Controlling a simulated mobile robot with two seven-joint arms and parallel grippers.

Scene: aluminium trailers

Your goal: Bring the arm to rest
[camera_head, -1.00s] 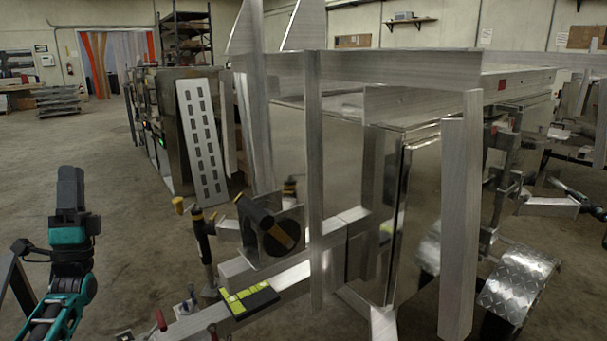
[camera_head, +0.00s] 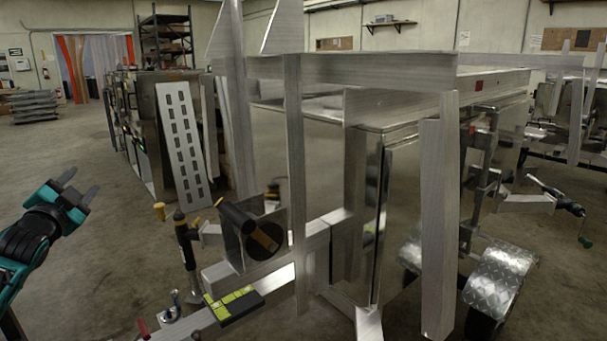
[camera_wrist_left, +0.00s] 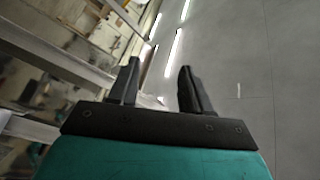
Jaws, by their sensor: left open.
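My left gripper (camera_head: 79,184) is at the left of the head view, teal and black, at the end of my left arm. Its two dark fingers stand apart with nothing between them, and it touches nothing. In the left wrist view the open fingers (camera_wrist_left: 160,85) point up the picture past the trailer frame towards the ceiling lights. My right gripper is in neither view.
An aluminium trailer (camera_head: 440,215) fills the middle and right, with a tongue, a jack (camera_head: 185,250) and a tread-plate fender (camera_head: 500,275). A yellow-green and black item (camera_head: 233,305) lies on the tongue. A slotted panel (camera_head: 181,145) leans behind.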

